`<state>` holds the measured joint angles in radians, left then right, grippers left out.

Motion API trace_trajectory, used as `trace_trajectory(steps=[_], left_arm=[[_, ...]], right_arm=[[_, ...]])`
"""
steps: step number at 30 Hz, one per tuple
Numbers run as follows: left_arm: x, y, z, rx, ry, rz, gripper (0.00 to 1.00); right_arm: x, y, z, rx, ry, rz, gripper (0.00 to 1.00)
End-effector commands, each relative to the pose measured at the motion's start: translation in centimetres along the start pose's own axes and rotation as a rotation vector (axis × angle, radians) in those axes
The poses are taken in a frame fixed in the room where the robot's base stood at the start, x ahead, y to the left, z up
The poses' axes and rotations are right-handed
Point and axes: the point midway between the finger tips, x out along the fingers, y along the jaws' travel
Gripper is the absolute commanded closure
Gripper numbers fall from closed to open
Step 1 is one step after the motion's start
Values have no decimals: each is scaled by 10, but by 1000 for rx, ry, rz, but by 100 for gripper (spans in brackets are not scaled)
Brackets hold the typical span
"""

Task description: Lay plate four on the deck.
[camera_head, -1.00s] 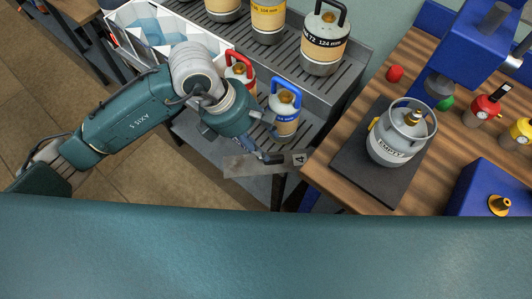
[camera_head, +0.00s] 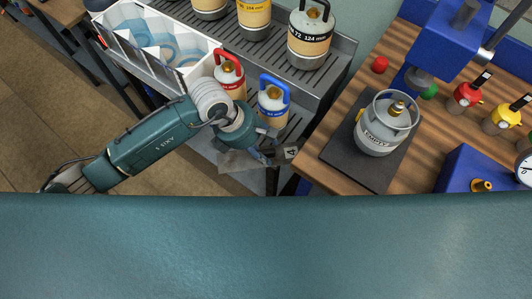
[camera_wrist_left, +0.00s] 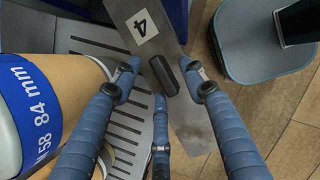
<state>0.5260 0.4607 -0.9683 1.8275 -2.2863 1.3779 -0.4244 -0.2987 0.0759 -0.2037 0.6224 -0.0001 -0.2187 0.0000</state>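Plate four (camera_head: 234,162) is a flat grey metal sheet with a white "4" label and a dark raised handle. In the left wrist view plate four (camera_wrist_left: 142,24) lies beyond my fingers. My right gripper is not in view. Which surface is called the deck I cannot tell.
Blue-handled (camera_head: 272,108) and red-handled (camera_head: 229,82) cylinders stand on the slatted stand beside my left arm. A grey cylinder marked EMPTY (camera_head: 377,138) stands on a dark pad (camera_head: 350,164) on the wooden table (camera_head: 322,172). A white divided bin (camera_head: 190,70) is at the upper left.

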Motion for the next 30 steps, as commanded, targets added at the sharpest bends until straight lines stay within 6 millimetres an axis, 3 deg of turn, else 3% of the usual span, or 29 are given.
trace_trajectory(steps=[1, 6, 17, 26, 30], left_arm=[[0, 0, 0, 0, 0, 0, 70], [0, 0, 0, 0, 0, 0, 100], [-3, 1, 2, 1, -2, 2, 100], [-32, 2, 14, 5, -3, 6, 100], [-41, 1, -16, -1, 3, 4, 100]], right_arm=[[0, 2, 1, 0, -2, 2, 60], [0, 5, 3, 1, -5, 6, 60], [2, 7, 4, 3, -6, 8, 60], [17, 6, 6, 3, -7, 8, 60], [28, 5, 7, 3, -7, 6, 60]])
